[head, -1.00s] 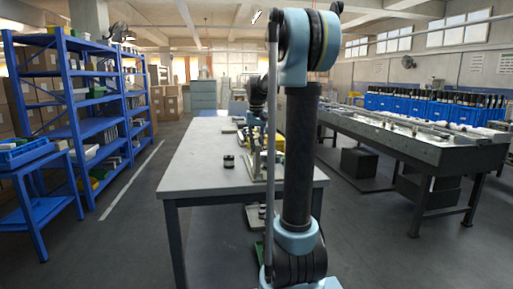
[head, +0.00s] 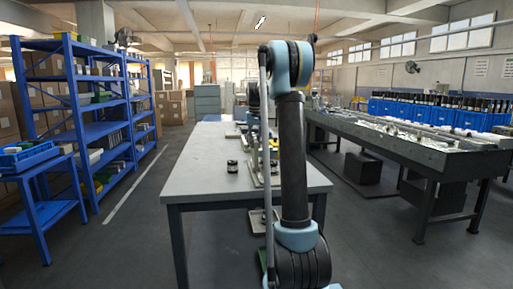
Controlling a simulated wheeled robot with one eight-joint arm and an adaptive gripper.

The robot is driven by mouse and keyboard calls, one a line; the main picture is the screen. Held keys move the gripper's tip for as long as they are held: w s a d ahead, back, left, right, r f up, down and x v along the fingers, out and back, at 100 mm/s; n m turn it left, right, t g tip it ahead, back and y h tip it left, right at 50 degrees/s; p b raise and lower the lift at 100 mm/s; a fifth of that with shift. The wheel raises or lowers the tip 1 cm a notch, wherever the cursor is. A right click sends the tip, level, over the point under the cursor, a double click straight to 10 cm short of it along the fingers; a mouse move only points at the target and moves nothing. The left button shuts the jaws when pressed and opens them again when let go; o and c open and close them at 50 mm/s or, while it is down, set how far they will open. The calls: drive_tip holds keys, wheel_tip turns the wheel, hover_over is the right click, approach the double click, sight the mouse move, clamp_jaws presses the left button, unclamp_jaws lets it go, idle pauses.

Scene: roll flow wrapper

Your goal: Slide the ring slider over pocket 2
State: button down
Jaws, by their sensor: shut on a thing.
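The ring slider and pocket 2 cannot be made out in the head view. A light-coloured fixture (head: 259,178) stands on the grey table (head: 205,182), mostly behind my arm. My gripper (head: 256,138) is at the far end of my arm, small and largely hidden by my arm links. It is over the table among the fixture parts. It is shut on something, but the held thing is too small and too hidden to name.
A small dark round part (head: 232,166) lies on the table left of the fixture. The table's left side is clear. Blue shelves (head: 100,130) stand at the left.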

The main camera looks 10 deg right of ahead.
drive_tip(key=shift+w, duration=0.8)
drive_tip(key=c, duration=1.5)
unclamp_jaws()
drive_tip(key=shift+r, duration=0.1)
wheel_tip(320, 180, up, 12)
drive_tip(key=shift+f, duration=0.15)
